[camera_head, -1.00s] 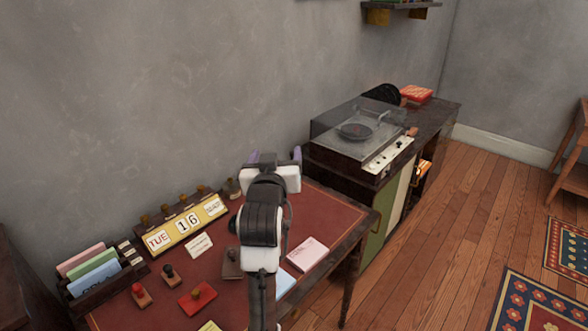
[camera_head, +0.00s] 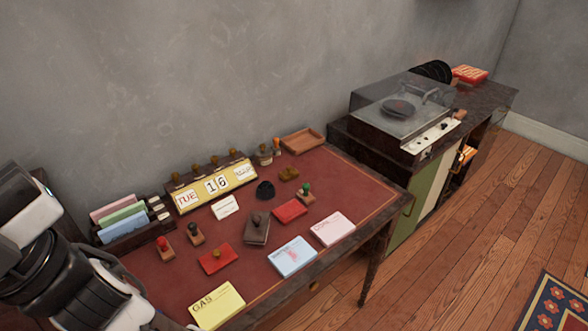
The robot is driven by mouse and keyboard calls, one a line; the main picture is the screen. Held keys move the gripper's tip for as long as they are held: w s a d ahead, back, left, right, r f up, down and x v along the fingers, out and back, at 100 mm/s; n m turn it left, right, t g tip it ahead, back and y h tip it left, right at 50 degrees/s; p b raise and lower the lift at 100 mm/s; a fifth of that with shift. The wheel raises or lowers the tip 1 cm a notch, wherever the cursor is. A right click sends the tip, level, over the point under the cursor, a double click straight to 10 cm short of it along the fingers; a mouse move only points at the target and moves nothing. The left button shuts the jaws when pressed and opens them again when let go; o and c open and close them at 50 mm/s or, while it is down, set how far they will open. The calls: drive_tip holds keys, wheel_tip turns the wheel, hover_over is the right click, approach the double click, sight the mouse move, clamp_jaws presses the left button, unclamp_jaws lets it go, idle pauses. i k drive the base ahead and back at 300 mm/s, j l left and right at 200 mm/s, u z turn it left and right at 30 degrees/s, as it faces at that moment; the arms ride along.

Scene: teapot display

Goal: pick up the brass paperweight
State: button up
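A small brass-brown lump (camera_head: 288,173), which looks like the brass paperweight, lies on the red top of the desk (camera_head: 345,180) toward the back right. It sits between the black dome (camera_head: 265,190) and the wooden tray. Nothing touches or covers it. My arm (camera_head: 70,280) is at the lower left edge of the picture, well away from it. The fingers of my gripper do not show; they seem to be past the left edge.
A green-knobbed stamp (camera_head: 307,192) and a red pad (camera_head: 290,210) stand close in front. The wooden tray (camera_head: 303,140) and small bottles (camera_head: 265,153) are behind. A date display (camera_head: 215,185) is left. A record player (camera_head: 400,105) stands on the cabinet to the right.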

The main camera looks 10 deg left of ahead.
sight(290, 173)
drive_tip(key=i+l, duration=0.2)
drive_tip(key=l, duration=0.2)
drive_tip(key=i+l, duration=0.15)
drive_tip(key=l, duration=0.25)
drive_tip(key=i+l, duration=0.2)
drive_tip(key=l, duration=0.2)
drive_tip(key=i+l, duration=0.2)
drive_tip(key=l, duration=0.15)
drive_tip(key=i+l, duration=0.2)
drive_tip(key=l, duration=0.2)
drive_tip(key=i+l+u, duration=0.1)
drive_tip(key=l, duration=0.2)
drive_tip(key=i+l, duration=0.15)
drive_tip(key=l, duration=0.2)
drive_tip(key=i+l+u, duration=0.15)
drive_tip(key=l, duration=0.15)
